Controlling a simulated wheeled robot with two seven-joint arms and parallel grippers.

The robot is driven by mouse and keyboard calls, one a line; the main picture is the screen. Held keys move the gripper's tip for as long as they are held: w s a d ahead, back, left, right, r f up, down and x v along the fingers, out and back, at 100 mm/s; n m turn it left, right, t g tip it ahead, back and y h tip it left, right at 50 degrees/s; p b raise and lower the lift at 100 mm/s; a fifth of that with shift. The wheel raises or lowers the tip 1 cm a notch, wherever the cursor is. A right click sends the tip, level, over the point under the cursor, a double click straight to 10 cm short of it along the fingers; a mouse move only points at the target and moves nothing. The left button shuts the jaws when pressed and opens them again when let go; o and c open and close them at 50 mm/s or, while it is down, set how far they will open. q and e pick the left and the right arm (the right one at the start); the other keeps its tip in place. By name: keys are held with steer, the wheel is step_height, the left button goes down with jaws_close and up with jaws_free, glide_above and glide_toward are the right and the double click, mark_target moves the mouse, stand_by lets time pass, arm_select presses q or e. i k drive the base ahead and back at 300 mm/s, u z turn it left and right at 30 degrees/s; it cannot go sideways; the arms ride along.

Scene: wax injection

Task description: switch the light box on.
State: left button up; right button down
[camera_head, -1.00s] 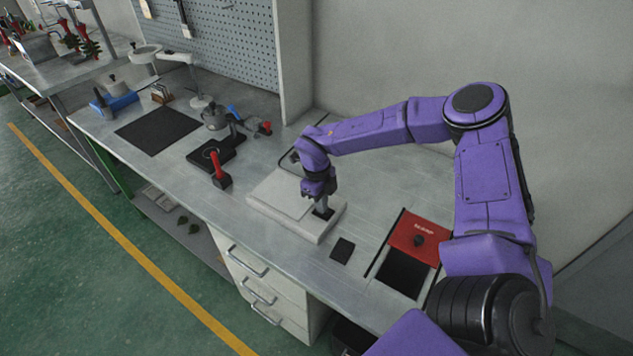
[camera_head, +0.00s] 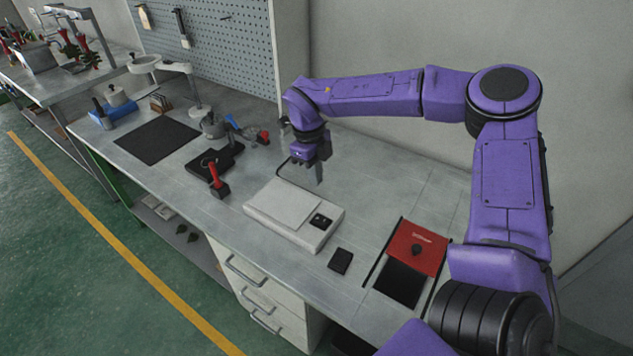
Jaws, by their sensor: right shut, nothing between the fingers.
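The light box (camera_head: 283,206) is a flat white box on the metal bench, with a paler panel on top. A small black switch plate (camera_head: 321,221) sits at its right end. The panel shows no clear glow, so I cannot tell whether it is lit. My right gripper (camera_head: 319,179) is above the far side of the light box, apart from the switch, pointing down. Its fingers are shut with nothing between them. My left gripper does not show.
A small black pad (camera_head: 340,261) lies right of the light box. A red box (camera_head: 416,247) and a black mat (camera_head: 400,283) are further right. A red-handled tool (camera_head: 216,177) stands left. A black mat (camera_head: 156,142) and a pot (camera_head: 212,126) lie further left.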

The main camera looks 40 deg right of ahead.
mark_target(322, 220)
steer(key=k, duration=1.5)
